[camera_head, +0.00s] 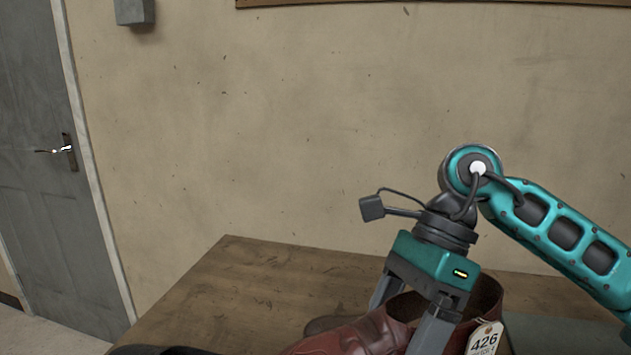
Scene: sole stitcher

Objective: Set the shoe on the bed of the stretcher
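A red-brown leather shoe (350,338) shows at the bottom edge, with its toe to the left and its opening to the right. A white tag marked 426 (484,340) hangs at its right side. My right gripper (408,318) points down over the shoe. One finger passes behind the shoe and the other stands in front of it. The fingertips are hidden or cut off, so I cannot tell whether they grip it. My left gripper is not in view. I cannot make out the stretcher.
The shoe is over a wooden table (235,290), whose left part is bare. A dark object (160,350) is cut off at the bottom left. A grey-green surface (565,335) lies right of the shoe. A plain wall (270,130) stands behind, with a grey door (40,190) at left.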

